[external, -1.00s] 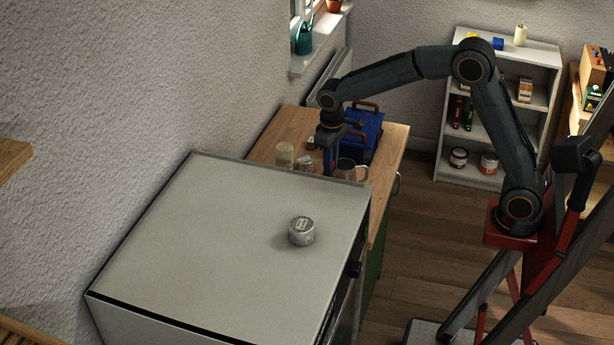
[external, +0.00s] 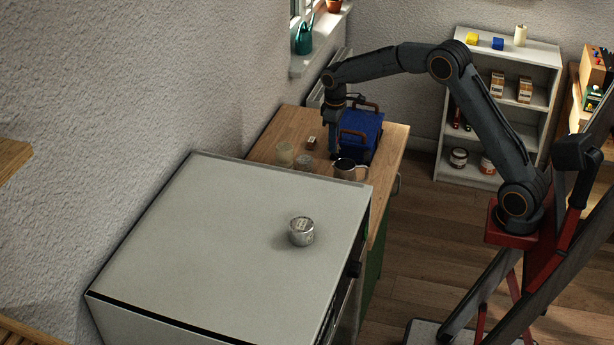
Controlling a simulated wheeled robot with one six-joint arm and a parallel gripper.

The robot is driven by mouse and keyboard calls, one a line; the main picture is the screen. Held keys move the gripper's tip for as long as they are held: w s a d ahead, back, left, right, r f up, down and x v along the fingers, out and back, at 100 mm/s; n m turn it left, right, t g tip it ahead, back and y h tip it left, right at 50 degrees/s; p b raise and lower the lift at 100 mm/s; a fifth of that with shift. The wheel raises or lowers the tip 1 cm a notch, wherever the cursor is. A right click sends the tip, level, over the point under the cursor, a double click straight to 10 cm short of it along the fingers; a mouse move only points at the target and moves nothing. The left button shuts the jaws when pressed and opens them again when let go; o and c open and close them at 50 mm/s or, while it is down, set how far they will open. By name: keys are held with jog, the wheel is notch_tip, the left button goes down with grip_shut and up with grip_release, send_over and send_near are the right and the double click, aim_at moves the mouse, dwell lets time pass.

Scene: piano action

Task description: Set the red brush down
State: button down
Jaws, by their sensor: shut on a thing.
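The brush itself cannot be made out, as the fingers are small and dark in this view. I cannot tell whether what it holds touches the worktop.
A tin (external: 302,232) sits on the grey cabinet (external: 220,230) in front. The worktop is bare at the back left.

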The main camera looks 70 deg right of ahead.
notch_tip(320, 180, down, 10)
jog(key=p, duration=0.3)
jog(key=shift+f, duration=0.2)
jog(key=shift+f, duration=0.15)
jog(key=c, duration=1.7)
grip_release()
